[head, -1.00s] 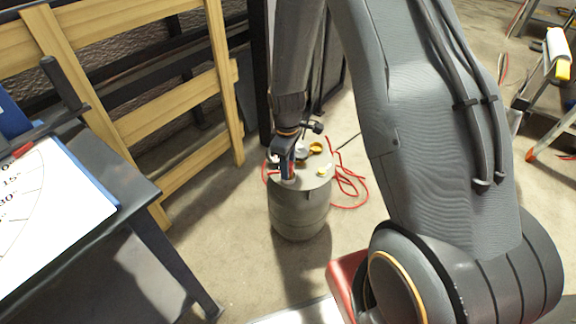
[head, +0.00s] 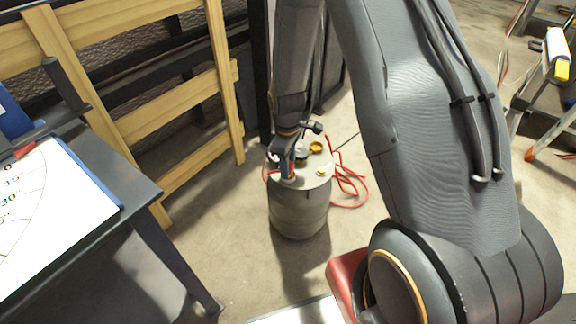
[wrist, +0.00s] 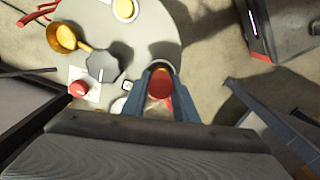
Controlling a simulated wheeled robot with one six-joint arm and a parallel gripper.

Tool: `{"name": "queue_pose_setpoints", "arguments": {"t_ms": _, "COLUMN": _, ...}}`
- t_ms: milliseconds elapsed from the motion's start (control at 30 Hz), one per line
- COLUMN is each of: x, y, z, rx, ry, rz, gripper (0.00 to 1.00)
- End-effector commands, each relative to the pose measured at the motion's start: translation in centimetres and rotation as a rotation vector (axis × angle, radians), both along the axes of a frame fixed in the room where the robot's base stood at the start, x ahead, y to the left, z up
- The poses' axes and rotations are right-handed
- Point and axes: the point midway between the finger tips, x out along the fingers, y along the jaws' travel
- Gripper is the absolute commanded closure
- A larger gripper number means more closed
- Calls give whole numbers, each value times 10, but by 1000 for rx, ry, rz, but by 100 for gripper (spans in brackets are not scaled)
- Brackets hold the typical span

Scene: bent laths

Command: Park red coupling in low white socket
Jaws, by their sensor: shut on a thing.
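The red coupling (wrist: 159,84) is between the two blue-grey fingers of my gripper (wrist: 161,100), which is shut on it. In the wrist view a pale ring, seemingly the low white socket (wrist: 160,64), shows just past the coupling at the edge of the round grey top. I cannot tell whether the coupling is inside it or just above it. In the head view my gripper (head: 287,168) points down over the left part of the drum top, and the coupling is too small to make out there.
The grey drum (head: 299,215) stands on the floor. Its top carries a yellow-brass fitting (wrist: 64,38), a grey knob (wrist: 103,66), a yellow disc (wrist: 124,10) and another red cap (wrist: 79,88) on a white plate. A red hose (head: 350,186) lies beside it. A dark table (head: 130,190) stands left.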

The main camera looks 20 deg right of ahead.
Motion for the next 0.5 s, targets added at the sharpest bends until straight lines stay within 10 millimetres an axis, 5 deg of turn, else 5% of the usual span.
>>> {"name": "queue_pose_setpoints", "arguments": {"t_ms": 133, "x": 0, "y": 0, "z": 0, "rx": 0, "ry": 0, "rz": 0, "gripper": 98}}
{"name": "queue_pose_setpoints", "arguments": {"t_ms": 167, "x": 0, "y": 0, "z": 0, "rx": 0, "ry": 0, "rz": 0, "gripper": 69}}
{"name": "queue_pose_setpoints", "arguments": {"t_ms": 267, "x": 0, "y": 0, "z": 0, "rx": 0, "ry": 0, "rz": 0, "gripper": 52}}
{"name": "queue_pose_setpoints", "arguments": {"t_ms": 500, "x": 0, "y": 0, "z": 0, "rx": 0, "ry": 0, "rz": 0, "gripper": 52}}
